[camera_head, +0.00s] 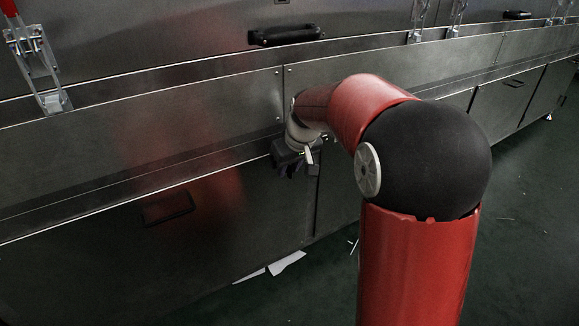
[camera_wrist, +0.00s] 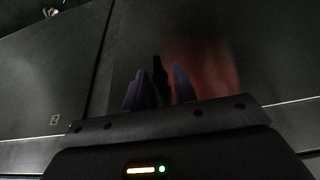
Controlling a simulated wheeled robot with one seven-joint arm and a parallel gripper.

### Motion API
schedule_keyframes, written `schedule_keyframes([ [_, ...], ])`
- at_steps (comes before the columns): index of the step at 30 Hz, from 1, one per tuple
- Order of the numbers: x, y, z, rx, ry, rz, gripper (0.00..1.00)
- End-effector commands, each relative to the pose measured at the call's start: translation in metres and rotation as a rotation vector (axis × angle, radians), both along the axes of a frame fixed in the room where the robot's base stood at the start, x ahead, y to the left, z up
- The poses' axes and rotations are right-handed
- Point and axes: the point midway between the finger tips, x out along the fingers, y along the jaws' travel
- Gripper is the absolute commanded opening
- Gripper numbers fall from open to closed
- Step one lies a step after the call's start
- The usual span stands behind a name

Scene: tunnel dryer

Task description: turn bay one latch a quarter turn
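My gripper (camera_head: 294,172) is low against the grey steel panels of the dryer, at the end of my red arm. In the wrist view its two dark purple fingers (camera_wrist: 158,88) stand apart. A small black upright part (camera_wrist: 159,72), which looks like the latch, shows between the fingers against the panel. I cannot tell whether either finger touches it. In the head view this part is hidden behind or merged with my dark gripper, so its turn angle is unclear.
A recessed pull (camera_head: 167,206) is on the lower panel at left. A black bar handle (camera_head: 288,35) and a red-handled toggle clamp (camera_head: 40,60) are above. A ledge runs along the dryer. White scraps (camera_head: 286,263) lie on the dark green floor, which is open at right.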

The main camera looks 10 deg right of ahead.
Motion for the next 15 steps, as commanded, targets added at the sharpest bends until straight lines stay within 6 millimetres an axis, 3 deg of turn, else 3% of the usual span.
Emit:
schedule_keyframes([
  [1,-0.0001,0.0000,0.0002,0.000,0.000,0.000,0.21],
  [6,-0.0002,-0.0002,0.0002,0.000,0.000,0.000,0.00],
  [15,-0.0002,-0.0008,0.0003,0.011,0.005,-0.002,0.00],
])
